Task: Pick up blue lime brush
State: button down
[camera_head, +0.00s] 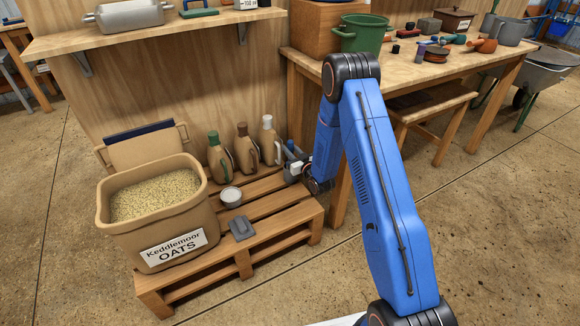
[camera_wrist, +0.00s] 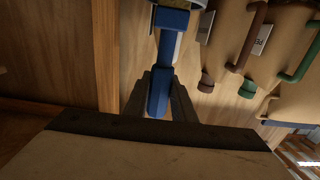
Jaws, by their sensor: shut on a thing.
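The blue brush (camera_wrist: 160,92) shows in the wrist view, with its blue handle running between my fingers and its wider end at the top of the picture. My gripper (camera_wrist: 163,84) is shut on the handle. In the head view my gripper (camera_head: 303,170) is low at the right end of the wooden pallet, beside the jugs. The brush is small and partly hidden there, so I cannot tell whether it touches the pallet. Any lime colouring is not clear.
Jugs with green (camera_head: 217,155), brown (camera_head: 244,148) and white (camera_head: 270,142) caps stand left of my gripper. An oats tub (camera_head: 165,210), a small bowl (camera_head: 230,196) and a grey object (camera_head: 241,228) are on the pallet (camera_head: 285,228). A workbench (camera_head: 410,72) stands at the right.

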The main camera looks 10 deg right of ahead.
aim_at(290, 141)
jog(key=shift+r, duration=2.5)
jog(key=shift+r, duration=1.5)
jog(key=shift+f, duration=0.1)
